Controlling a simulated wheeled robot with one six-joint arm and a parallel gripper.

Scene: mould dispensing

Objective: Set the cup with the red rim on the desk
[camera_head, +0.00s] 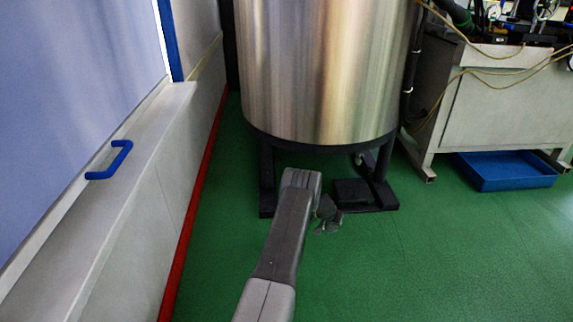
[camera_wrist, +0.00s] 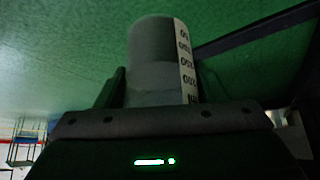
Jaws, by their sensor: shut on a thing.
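My gripper (camera_wrist: 158,88) is shut on a grey cylindrical cup (camera_wrist: 152,45) in the wrist view, with one finger on each side of it. A white strip with dark graduation numbers runs down the cup's right side. No red rim shows on the part of the cup in view, so I cannot tell its rim colour. In the head view my gripper (camera_head: 328,214) is small and dark, beyond the end of my arm, above the green floor; the cup cannot be made out there. No clear desk top is in view.
A large steel tank (camera_head: 320,70) on a dark base stands ahead of my arm. A grey bench (camera_head: 490,95) with equipment and cables is at right, a blue tray (camera_head: 505,171) under it. A grey wall with a blue handle (camera_head: 108,160) runs along the left. Green floor lies open at lower right.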

